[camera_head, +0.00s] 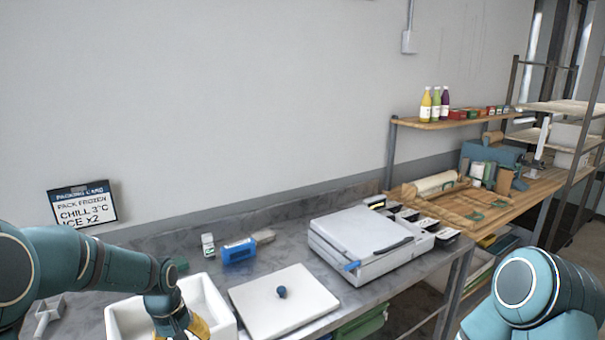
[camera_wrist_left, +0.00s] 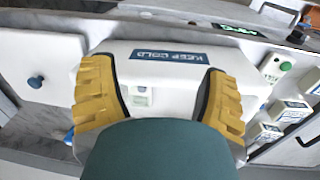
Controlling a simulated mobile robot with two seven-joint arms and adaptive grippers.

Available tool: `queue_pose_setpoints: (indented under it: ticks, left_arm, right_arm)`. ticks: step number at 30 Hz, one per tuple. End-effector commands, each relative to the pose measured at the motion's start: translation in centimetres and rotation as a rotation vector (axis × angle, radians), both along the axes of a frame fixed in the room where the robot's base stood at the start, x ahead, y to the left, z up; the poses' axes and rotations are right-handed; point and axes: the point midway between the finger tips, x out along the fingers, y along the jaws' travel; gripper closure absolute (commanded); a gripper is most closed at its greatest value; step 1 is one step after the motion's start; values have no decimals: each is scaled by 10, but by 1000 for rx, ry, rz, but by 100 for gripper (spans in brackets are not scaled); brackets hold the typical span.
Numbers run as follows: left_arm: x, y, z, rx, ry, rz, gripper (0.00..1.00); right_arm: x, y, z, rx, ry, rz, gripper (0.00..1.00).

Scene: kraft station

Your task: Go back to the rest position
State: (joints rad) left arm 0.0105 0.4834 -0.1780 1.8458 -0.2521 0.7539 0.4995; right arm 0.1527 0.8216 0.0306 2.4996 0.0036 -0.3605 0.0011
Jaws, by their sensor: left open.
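My left gripper (camera_head: 185,327) is low at the left of the head view, over the open white box (camera_head: 212,300). Its yellow fingers, also seen in the left wrist view (camera_wrist_left: 160,72), are spread apart. A white body with a blue KEEP COLD label (camera_wrist_left: 168,57) shows between and beyond them. I cannot tell whether the fingers touch it. A small pale item (camera_wrist_left: 140,96) shows below the label. My right arm's rounded teal links stand at the lower right of the head view; its gripper is out of view.
A white lid with a blue knob (camera_head: 258,309) lies on the grey counter (camera_head: 195,245) beside the box. A white flat machine (camera_head: 350,236) stands further right. A blue pack (camera_head: 239,251), a small bottle (camera_head: 208,245) and a sign (camera_head: 82,205) are behind.

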Motion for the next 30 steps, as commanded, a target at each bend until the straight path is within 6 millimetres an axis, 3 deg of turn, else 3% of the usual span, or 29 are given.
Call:
queue_pose_setpoints:
  ticks: [1,5,9,12,15,21,29,30]
  left_arm:
    - [-7,-14,-33,-23,1,-33,25]
    - [-27,-52,-99,-87,-32,-118,25]
    - [-66,-97,-174,-156,-76,-202,25]
    - [-100,-125,-218,-192,-113,-249,25]
    - [-132,-144,-247,-210,-145,-284,25]
    - [-169,-161,-271,-214,-187,-319,25]
    - [-174,-163,-272,-212,-197,-324,25]
    - [-174,-163,-272,-212,-197,-324,32]
  right_arm:
    - [1,1,-11,-1,0,1,53]
    - [1,1,-28,-2,2,2,53]
    - [-2,2,-50,-4,7,5,53]
    - [-3,3,-66,-6,12,7,53]
    - [-3,4,-79,-8,14,8,53]
    - [-4,4,-90,-8,17,10,53]
    - [-4,4,-90,-9,18,11,53]
    - [-4,4,-90,-8,17,11,53]
